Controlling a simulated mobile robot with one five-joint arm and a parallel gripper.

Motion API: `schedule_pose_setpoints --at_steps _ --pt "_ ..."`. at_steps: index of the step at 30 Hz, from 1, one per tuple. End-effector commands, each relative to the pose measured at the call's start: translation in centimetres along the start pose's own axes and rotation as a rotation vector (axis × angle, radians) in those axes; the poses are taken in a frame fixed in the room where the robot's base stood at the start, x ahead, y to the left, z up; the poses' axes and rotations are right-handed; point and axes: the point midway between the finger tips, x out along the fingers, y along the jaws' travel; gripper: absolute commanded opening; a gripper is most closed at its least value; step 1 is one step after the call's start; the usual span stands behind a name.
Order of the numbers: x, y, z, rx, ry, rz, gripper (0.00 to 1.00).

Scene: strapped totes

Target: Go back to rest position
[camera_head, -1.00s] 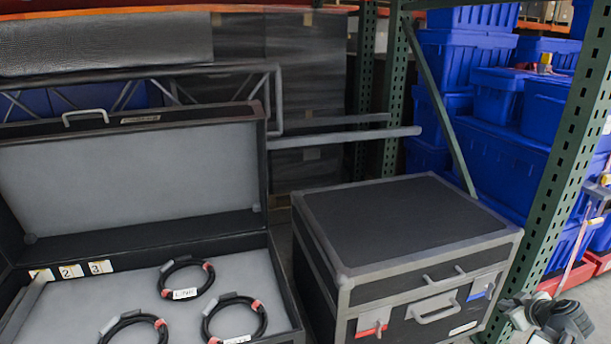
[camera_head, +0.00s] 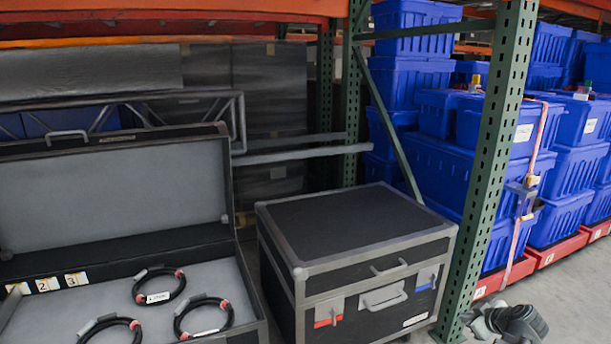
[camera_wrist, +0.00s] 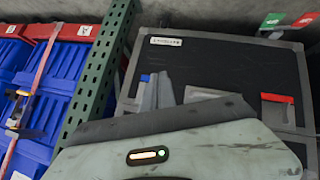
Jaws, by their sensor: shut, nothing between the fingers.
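My gripper (camera_head: 512,322) is low at the right in the head view, a grey and dark shape by the foot of the green rack post. It is shut and holds nothing. It is apart from the blue totes (camera_head: 440,170), which are stacked behind the post. A pink strap (camera_head: 519,232) with a grey buckle runs down the front of one stack. In the wrist view a pale panel with an orange light, which looks like my own body, covers the lower middle.
A closed black case (camera_head: 350,225) with red and blue latch tags stands left of the green post (camera_head: 490,160). An open case (camera_head: 110,200) with several black cable coils (camera_head: 159,286) is at far left. Red dollies (camera_head: 555,252) carry totes at right. Bare floor (camera_head: 575,310) shows at lower right.

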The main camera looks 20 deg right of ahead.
Motion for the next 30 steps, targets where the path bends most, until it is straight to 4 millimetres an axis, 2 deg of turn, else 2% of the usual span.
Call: schedule_pose_setpoints --at_steps 5,8,14,17,20,21,24,27,30 --pt "1.1 -2.1 -2.1 0.027 -0.019 -0.059 0.0" --pt "2.0 -4.1 -3.9 0.043 -0.034 -0.107 0.0" --pt "4.0 -10.2 -8.6 0.079 -0.089 -0.227 0.0" --pt "4.9 -14.7 -11.7 0.098 -0.142 -0.3 0.0" --pt "5.4 -21.0 -15.4 0.117 -0.227 -0.382 0.0" --pt "5.3 -23.9 -16.9 0.124 -0.273 -0.412 0.0" --pt "4.6 -30.7 -19.8 0.141 -0.393 -0.457 0.0" --pt "3.4 -36.3 -21.7 0.15 -0.499 -0.466 0.0" --pt "1.9 -41.0 -23.0 0.155 -0.591 -0.449 0.0"
